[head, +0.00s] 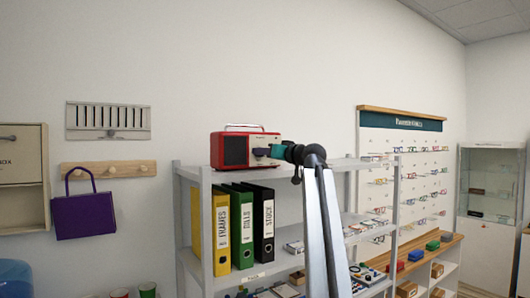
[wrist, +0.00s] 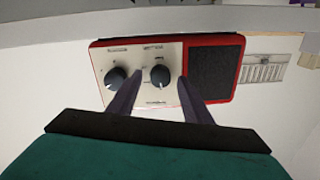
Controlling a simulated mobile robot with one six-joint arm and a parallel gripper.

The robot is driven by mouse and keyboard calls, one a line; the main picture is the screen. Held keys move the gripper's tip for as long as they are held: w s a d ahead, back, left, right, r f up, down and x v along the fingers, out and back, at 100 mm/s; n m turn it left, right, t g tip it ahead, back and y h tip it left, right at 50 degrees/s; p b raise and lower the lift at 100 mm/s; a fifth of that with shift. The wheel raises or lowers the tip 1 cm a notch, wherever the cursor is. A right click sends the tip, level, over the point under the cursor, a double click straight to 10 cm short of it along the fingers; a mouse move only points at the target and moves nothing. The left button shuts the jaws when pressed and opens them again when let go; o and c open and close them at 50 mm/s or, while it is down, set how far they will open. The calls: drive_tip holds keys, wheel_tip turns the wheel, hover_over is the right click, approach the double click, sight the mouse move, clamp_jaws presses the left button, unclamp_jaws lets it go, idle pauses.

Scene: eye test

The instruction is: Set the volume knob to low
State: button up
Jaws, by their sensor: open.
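A red radio (head: 231,150) with a dark speaker grille and a cream front panel stands on top of the grey shelf unit. In the wrist view the radio (wrist: 211,75) shows two dark round knobs, a left knob (wrist: 117,78) and a right knob (wrist: 159,75) nearer the grille. Their labels are too small to read, so I cannot tell which is the volume knob. My gripper (wrist: 160,80) is open, its two dark fingertips on either side of the right knob; I cannot tell whether they touch it. In the head view my gripper (head: 261,152) covers part of the panel.
Yellow, green and black binders (head: 242,225) stand on the shelf below the radio. A slotted wall panel (head: 108,121) and a purple bag (head: 85,216) on a peg rail are at left. An eyeglasses display (head: 405,170) is at right.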

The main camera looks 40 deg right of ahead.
drive_tip(key=c, duration=1.1)
drive_tip(key=shift+o, duration=0.2)
drive_tip(key=shift+m+b, duration=0.35)
drive_tip(key=shift+m, duration=0.15)
drive_tip(key=shift+m+b, duration=0.5)
drive_tip(key=shift+m, duration=0.3)
drive_tip(key=m+b, duration=0.1)
drive_tip(key=m, duration=0.8)
drive_tip(key=shift+m+t+h, duration=0.3)
drive_tip(key=shift+m, duration=0.1)
drive_tip(key=shift+f, duration=0.1)
